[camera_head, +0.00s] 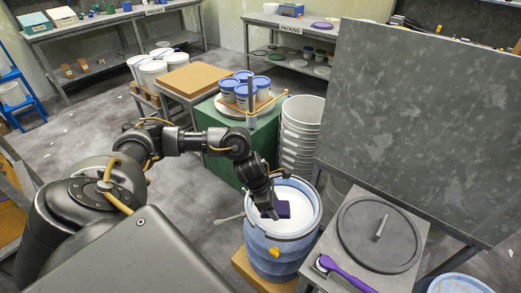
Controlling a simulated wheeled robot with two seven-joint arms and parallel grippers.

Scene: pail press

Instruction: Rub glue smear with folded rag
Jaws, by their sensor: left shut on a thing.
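My left gripper (268,207) reaches down over the blue pail (285,250) and is shut on a small dark purple piece (283,211), which looks like the folded rag. The piece is over the white interior of the pail; I cannot tell whether it touches anything. The pail stands on a low wooden base (256,277), with a yellow-orange spot (274,252) on its front side. I cannot tell whether that spot is glue, and no smear shows clearly. My right gripper is not in view.
Right of the pail, a grey stand (345,208) carries a round dark lid (373,235) and a purple-handled brush (340,270). A tall grey panel (420,110) rises behind it. Stacked white pails (301,135) and a green block (225,160) stand behind the pail.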

